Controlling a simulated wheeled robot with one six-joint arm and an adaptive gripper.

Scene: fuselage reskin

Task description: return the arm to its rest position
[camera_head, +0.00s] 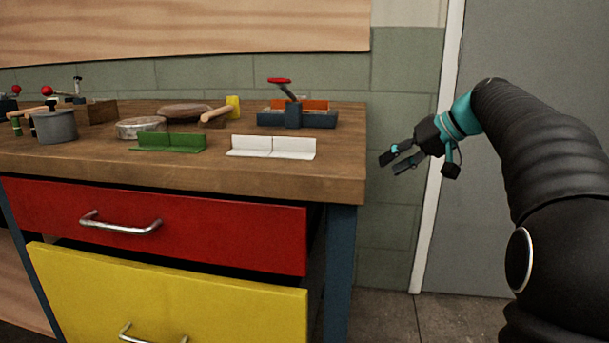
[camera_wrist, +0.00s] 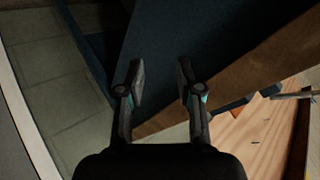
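My gripper (camera_head: 399,160) is in the air to the right of the workbench (camera_head: 258,187), apart from its right end. In the head view it points left toward the bench, and my arm comes in from the right edge. In the wrist view my gripper (camera_wrist: 159,85) shows two fingers spread apart with nothing between them. The bench's wooden edge (camera_wrist: 262,62) and dark blue frame (camera_wrist: 190,35) show beyond the fingers.
On the bench are a green angle piece (camera_head: 170,142), a white one (camera_head: 271,147), a blue clamp fixture (camera_head: 297,117), a mallet (camera_head: 217,114) and a grey pot (camera_head: 55,126). The red drawer (camera_head: 200,220) and yellow drawer (camera_head: 200,295) sit below. A grey door (camera_head: 480,230) stands behind my arm.

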